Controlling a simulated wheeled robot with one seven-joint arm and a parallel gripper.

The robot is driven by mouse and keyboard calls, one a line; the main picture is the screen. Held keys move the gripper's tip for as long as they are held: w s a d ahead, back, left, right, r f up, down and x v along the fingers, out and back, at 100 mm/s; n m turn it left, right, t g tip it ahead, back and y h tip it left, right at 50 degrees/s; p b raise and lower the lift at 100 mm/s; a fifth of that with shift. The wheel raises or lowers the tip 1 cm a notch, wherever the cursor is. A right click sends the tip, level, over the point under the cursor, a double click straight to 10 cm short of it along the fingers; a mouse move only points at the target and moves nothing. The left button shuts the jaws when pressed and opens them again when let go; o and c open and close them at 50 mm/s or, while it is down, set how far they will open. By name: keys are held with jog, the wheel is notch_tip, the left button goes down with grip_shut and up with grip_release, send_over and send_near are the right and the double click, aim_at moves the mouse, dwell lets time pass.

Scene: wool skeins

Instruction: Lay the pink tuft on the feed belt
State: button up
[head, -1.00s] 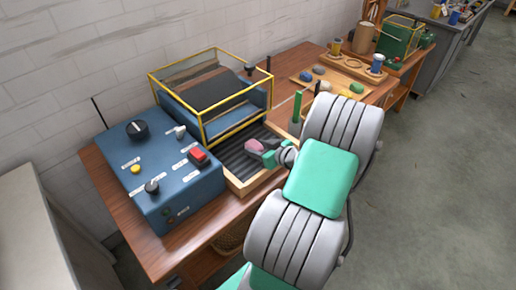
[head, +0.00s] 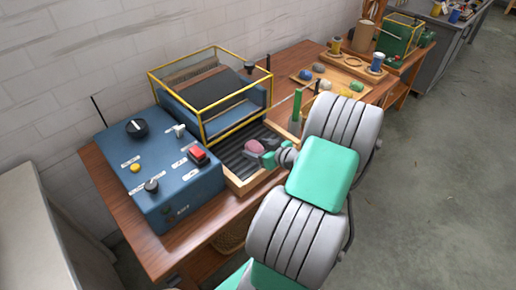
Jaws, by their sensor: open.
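The pink tuft (head: 254,147) lies on or just over the dark ribbed feed belt (head: 237,168), near its front right side; the small view does not show clearly whether it rests fully on the belt. My gripper (head: 264,155) is open right beside the tuft, at its right side, with its green fingers low over the belt. My arm hides part of the belt tray's right edge and the bench there.
A blue control box (head: 160,180) with a red button (head: 198,154) stands left of the belt. A yellow-framed guard (head: 210,95) stands behind it. A green upright (head: 297,107) stands close by my arm. A wooden tray (head: 325,82) holds several coloured tufts further back.

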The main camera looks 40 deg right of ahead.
jog(key=shift+s+d+r, duration=0.1)
jog(key=shift+s+r, duration=0.2)
jog(key=shift+s, duration=0.05)
jog(key=v, duration=1.1)
jog(key=shift+b, duration=0.45)
